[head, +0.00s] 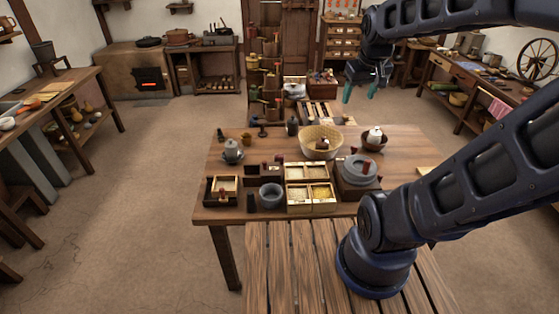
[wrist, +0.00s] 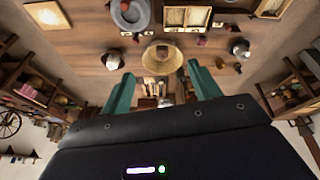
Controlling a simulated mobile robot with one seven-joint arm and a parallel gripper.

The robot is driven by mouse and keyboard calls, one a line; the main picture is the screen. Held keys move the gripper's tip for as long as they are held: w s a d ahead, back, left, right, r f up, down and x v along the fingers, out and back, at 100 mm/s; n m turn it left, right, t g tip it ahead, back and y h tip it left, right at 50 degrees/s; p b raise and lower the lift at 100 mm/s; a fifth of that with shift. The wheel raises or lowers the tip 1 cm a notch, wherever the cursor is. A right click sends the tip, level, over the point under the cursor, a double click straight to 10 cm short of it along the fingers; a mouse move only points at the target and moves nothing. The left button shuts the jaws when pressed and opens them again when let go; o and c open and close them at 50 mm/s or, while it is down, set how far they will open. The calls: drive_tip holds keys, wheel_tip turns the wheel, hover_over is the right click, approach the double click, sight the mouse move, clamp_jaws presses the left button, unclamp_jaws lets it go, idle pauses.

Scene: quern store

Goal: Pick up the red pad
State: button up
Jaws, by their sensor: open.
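Several small red things lie on the wooden table (head: 225,190), and I cannot tell for sure which is the red pad. One red piece (head: 366,167) shows at the grey stone quern (head: 357,175); another (head: 279,158) is behind the dark box at the middle. In the wrist view, small red pieces show beside the quern (wrist: 129,14) and right of the basket. My gripper (head: 360,92) is raised high above the table's far side, apart from everything. Its teal fingers also show spread in the wrist view (wrist: 160,75), with nothing between them.
A woven basket (head: 320,140), a bowl with a white-topped jar (head: 375,138), a grey kettle (head: 232,151), a grey mortar (head: 271,195) and a sectioned grain box (head: 311,209) crowd the table. A slatted bench (head: 290,270) stands in front. Bare floor lies left.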

drive_tip(key=w+a+f+n+g, duration=0.1)
drive_tip(key=w+a+f+n, duration=0.25)
drive_tip(key=w, duration=0.65)
drive_tip(key=n+g, duration=0.3)
drive_tip(key=n, duration=0.7)
hover_over(280, 155)
drive_tip(key=f, duration=2.9)
drive_tip(key=shift+s+d+f, duration=0.15)
drive_tip(key=shift+s, duration=0.05)
drive_tip(key=shift+f, duration=0.45)
drive_tip(key=shift+w+a+f, duration=0.1)
drive_tip(key=shift+a+f, duration=0.05)
drive_tip(key=shift+f, duration=2.45)
drive_tip(key=shift+w+a+f, duration=0.1)
drive_tip(key=shift+a+f, duration=0.05)
drive_tip(key=shift+f, duration=2.45)
drive_tip(key=shift+c, duration=0.4)
drive_tip(key=c, duration=1)
